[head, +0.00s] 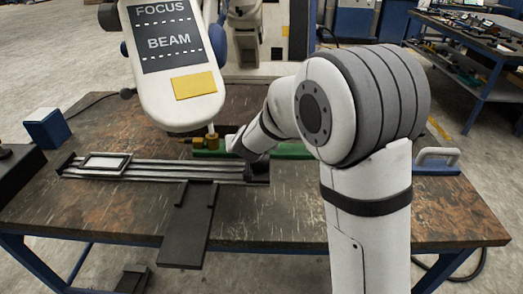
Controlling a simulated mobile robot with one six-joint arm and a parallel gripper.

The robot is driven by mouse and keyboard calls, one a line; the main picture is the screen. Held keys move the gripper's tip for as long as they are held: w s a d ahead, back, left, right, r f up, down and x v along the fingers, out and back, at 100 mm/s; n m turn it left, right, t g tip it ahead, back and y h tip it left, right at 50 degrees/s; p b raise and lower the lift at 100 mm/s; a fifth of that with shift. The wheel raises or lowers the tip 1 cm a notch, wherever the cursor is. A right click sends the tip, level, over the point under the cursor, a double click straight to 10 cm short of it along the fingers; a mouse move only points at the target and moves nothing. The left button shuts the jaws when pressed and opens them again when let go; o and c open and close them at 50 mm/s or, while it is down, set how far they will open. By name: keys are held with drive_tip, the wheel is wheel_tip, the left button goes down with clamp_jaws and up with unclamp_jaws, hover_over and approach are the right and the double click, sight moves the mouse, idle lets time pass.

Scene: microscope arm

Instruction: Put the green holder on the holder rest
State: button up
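A green strip, which looks like the green holder (291,150), shows on the bench behind my wrist. My arm covers its middle, and a bit of green also shows left of the wrist. My gripper (246,160) is at the end of the arm, low over the right end of a grey rail. It is small and dark here, and its fingers are not clear, so I cannot tell whether it is open or touches the green piece. I cannot tell for sure which part is the holder rest.
The grey slotted rail (150,170) carries a white-framed plate (105,162) at its left. A dark plate (188,225) juts over the bench's front edge. The white FOCUS/BEAM head (172,60) overhangs the bench (110,215). A blue block (47,128) stands left; a blue-based handle (437,160) right.

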drive_tip(key=shift+w+f, duration=0.15)
drive_tip(key=shift+w, duration=0.1)
drive_tip(key=shift+c, duration=0.3)
clamp_jaws()
idle(0.5)
